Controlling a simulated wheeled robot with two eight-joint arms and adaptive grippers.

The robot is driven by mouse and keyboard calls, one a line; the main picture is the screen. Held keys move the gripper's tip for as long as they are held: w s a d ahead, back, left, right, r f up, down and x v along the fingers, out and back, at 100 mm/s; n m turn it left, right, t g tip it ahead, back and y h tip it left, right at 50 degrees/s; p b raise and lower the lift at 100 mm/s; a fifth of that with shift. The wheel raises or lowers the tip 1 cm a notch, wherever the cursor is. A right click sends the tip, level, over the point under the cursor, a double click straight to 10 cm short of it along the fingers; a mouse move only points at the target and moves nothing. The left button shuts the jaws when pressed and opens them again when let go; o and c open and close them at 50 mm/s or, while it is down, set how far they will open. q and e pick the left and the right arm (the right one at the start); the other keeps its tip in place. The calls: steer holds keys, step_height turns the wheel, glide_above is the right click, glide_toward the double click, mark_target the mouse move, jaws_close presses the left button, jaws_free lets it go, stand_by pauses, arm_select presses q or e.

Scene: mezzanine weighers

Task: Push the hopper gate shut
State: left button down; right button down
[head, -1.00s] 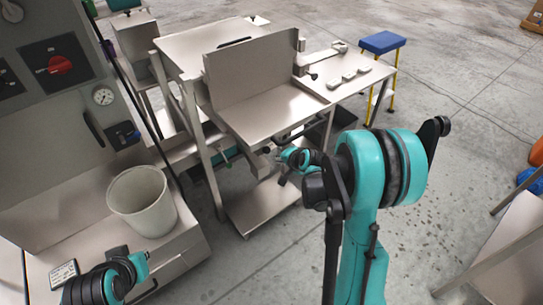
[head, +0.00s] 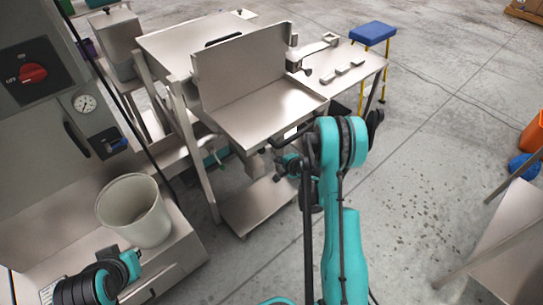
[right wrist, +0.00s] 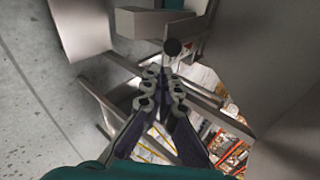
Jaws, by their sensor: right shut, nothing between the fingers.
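The steel hopper weigher (head: 262,105) stands in the middle of the head view, with a wide tray and an upright back plate. A black knob on a rod (right wrist: 173,47) shows in the right wrist view, just beyond my fingertips and apart from them. I cannot tell for sure whether it belongs to the hopper gate. My right gripper (right wrist: 163,82) is shut and empty.
A grey bin (head: 135,208) stands on a ledge of the control cabinet (head: 45,130) at left. A side table (head: 350,68) with small metal blocks and a blue stool (head: 373,33) are behind. Another table (head: 505,235) is at right. The floor between is clear.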

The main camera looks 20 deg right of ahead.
steer(key=b, duration=0.2)
glide_toward(263, 153)
step_height(263, 153, down, 3)
steer(key=w, duration=0.1)
steer(key=w+b, duration=0.1)
steer(key=w, duration=0.1)
steer(key=w+f, duration=0.1)
steer(key=w, duration=0.1)
steer(key=shift+w+a+b, duration=0.1)
steer(key=shift+a+b, duration=0.2)
steer(key=shift+b, duration=0.1)
steer(key=shift+r, duration=0.1)
steer(key=w, duration=0.1)
steer(key=w+a, duration=0.1)
steer(key=w, duration=0.1)
steer(key=shift+w, duration=0.3)
